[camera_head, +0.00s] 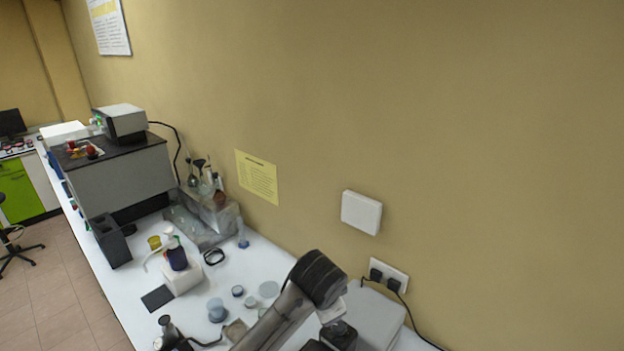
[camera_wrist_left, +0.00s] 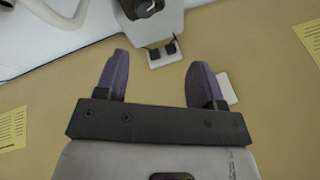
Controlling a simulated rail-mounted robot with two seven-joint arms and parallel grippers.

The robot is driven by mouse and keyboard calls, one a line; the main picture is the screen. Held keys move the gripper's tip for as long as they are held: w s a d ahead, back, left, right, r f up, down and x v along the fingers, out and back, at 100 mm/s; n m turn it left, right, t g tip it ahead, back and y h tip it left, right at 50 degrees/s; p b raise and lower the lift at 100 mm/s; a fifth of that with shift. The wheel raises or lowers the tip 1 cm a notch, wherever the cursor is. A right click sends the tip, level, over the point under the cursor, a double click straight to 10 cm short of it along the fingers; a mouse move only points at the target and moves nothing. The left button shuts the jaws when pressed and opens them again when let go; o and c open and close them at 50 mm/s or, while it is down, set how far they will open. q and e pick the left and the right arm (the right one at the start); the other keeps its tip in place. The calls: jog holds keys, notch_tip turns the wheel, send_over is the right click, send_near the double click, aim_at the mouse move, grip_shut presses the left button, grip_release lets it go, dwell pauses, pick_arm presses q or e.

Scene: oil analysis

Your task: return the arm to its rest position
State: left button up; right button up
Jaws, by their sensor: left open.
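My left gripper (camera_wrist_left: 160,70) shows in the left wrist view with two purple fingers spread apart and nothing between them. Behind the fingers are the tan wall and a white wall socket plate (camera_wrist_left: 165,54) with dark plugs. In the head view, a grey arm link with a black joint cover, which looks like mine, rises at the bottom middle over the bench. I cannot make out the fingers there. My right gripper is in neither view.
The white bench (camera_head: 255,262) carries a white box with a dark bottle (camera_head: 176,256), small round containers (camera_head: 217,310), a glassware tray (camera_head: 205,225) and a grey cabinet (camera_head: 120,180). A pale grey box (camera_head: 375,315) stands right of the arm, below the socket plate (camera_head: 387,275).

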pick_arm(q)
notch_tip(320, 180, up, 14)
jog(key=s+a+n+t+h, duration=0.3)
jog(key=n+t, duration=0.1)
jog(key=t, duration=0.2)
jog(key=s+a+f+n+t+p, duration=0.2)
jog(key=s+a+n, duration=0.1)
jog(key=s+a, duration=0.4)
jog(key=s+a+f+n+g+y+p, duration=0.1)
jog(key=s+a+f+n+y+p, duration=0.1)
jog(key=s+a+f, duration=0.6)
jog(key=s+a+f+n+g+y+p, duration=0.1)
jog(key=s+a+f+g+p, duration=0.1)
jog(key=s+f, duration=0.7)
jog(key=s+a+f+g+p, duration=0.1)
jog(key=s+a+f+g, duration=0.3)
jog(key=s+f, duration=0.5)
jog(key=s+g, duration=0.2)
jog(key=s, duration=0.3)
jog(key=shift+a+f+n+y+p, duration=0.2)
jog(key=shift+f+n+y+p, duration=0.2)
